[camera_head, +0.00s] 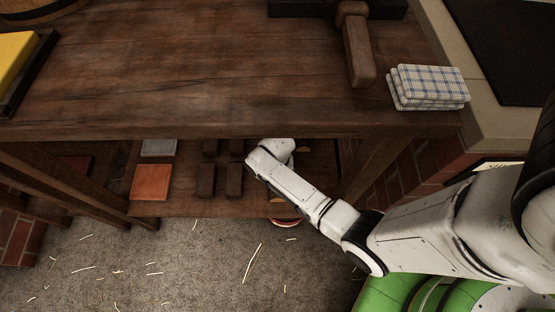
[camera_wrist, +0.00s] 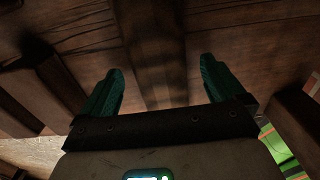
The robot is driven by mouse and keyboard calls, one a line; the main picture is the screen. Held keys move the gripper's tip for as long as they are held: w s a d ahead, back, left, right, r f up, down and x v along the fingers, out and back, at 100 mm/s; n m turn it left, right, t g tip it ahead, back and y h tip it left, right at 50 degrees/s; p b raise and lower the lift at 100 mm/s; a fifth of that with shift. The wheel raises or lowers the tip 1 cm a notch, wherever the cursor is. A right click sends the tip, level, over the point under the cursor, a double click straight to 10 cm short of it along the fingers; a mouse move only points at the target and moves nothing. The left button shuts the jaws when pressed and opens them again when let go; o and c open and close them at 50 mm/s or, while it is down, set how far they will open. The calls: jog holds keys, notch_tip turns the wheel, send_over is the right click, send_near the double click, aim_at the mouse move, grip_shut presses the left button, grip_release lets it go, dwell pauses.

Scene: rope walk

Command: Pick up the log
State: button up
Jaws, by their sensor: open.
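In the wrist view my gripper (camera_wrist: 160,66) is open, with its two dark green fingers apart and nothing clasped between them. Beyond the fingertips a dark brown wooden piece (camera_wrist: 155,40) runs up the middle; I cannot tell whether it is the log or part of the bench. In the head view my arm reaches to the lower shelf under the bench, and the gripper itself is hidden there. Dark brown wooden blocks (camera_head: 234,180) stand on that shelf left of my arm. No piece can be surely told as the log.
The wooden bench top (camera_head: 200,75) overhangs the lower shelf (camera_head: 180,208). A folded checked cloth (camera_head: 430,85) and a wooden-handled tool (camera_head: 359,55) lie on top. An orange block (camera_head: 151,182) and a grey block (camera_head: 159,147) sit on the shelf's left. The floor (camera_head: 170,270) in front is open, with straw scraps.

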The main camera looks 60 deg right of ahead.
jog(key=shift+f, duration=0.2)
jog(key=c, duration=1.3)
